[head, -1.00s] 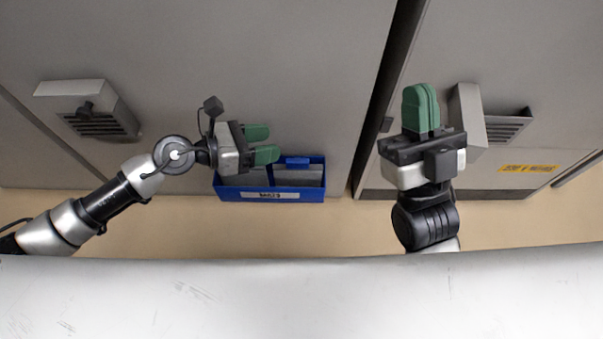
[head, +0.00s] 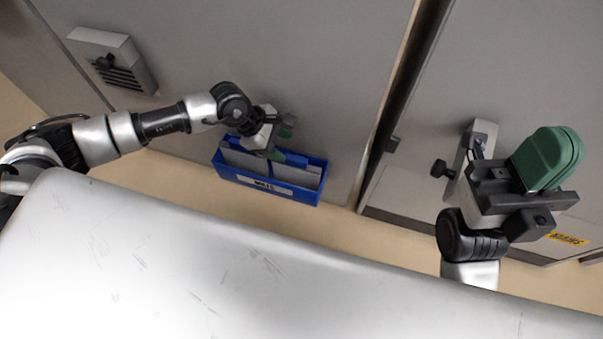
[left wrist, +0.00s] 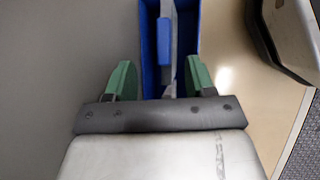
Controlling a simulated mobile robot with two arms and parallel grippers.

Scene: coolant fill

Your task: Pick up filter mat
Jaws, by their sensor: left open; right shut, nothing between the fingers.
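Grey filter mats (head: 297,176) stand in a blue bin (head: 222,172) with a white label, low against the cabinet. In the left wrist view, a grey mat edge (left wrist: 168,12) and a blue tab (left wrist: 165,72) show inside the bin (left wrist: 148,45). My left gripper (head: 282,140) is at the bin's back side, over its middle. In the left wrist view, its green fingers (left wrist: 158,80) are open, with the bin between and beyond them and nothing gripped. My right gripper (head: 547,160) is shut and empty, raised at the right, away from the bin.
Grey cabinet fronts (head: 270,50) fill the back, with a dark gap between them. A vented box with a knob (head: 115,62) is at the upper left. Another box (head: 480,135) is partly hidden by my right gripper. Tan floor (head: 190,185) is clear around the bin.

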